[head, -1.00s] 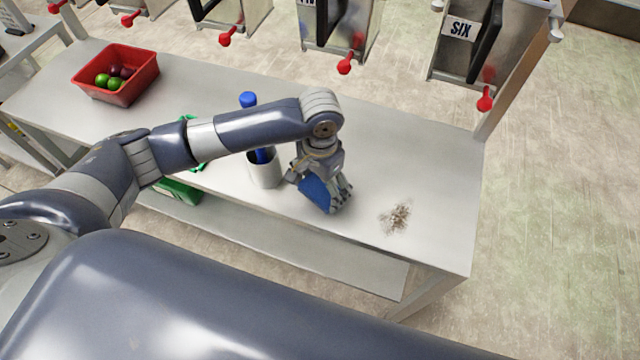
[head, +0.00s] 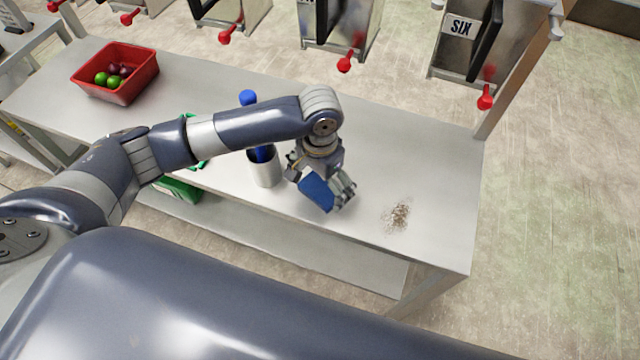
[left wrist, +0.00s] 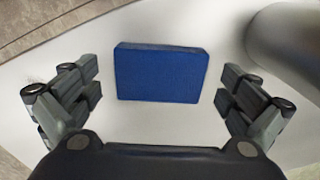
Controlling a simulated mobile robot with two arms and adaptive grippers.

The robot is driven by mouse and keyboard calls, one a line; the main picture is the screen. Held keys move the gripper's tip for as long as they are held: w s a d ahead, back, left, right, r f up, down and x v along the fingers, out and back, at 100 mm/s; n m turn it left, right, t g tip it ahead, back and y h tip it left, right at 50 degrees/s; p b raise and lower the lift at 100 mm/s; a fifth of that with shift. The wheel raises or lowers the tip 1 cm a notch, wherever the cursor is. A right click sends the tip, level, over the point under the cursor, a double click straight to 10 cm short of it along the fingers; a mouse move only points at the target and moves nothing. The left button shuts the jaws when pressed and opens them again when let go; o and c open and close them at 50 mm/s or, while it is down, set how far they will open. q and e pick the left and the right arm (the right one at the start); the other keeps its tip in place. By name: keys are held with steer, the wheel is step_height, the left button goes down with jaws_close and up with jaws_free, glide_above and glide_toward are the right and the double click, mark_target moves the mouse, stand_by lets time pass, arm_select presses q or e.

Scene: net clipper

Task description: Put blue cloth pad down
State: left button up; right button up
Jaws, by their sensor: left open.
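The blue cloth pad (head: 318,193) is on the white table (head: 440,190) near its front edge, below my left gripper (head: 325,190). In the left wrist view the pad (left wrist: 161,73) lies between the spread fingers of the left gripper (left wrist: 160,95), with a gap on both sides. The gripper is open and does not touch the pad there. The gripper hides part of the pad in the head view. My right gripper is not in view.
A brown speckled patch (head: 398,215) marks the table to the right. A red bin (head: 118,85) with fruit sits far left. Machines with red knobs (head: 345,65) line the back.

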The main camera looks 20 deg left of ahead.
mark_target(320, 189)
arm_select(q)
step_height(320, 189, up, 12)
steer(key=shift+f+b, duration=0.2)
steer(key=shift+b, duration=0.1)
stand_by(0.4)
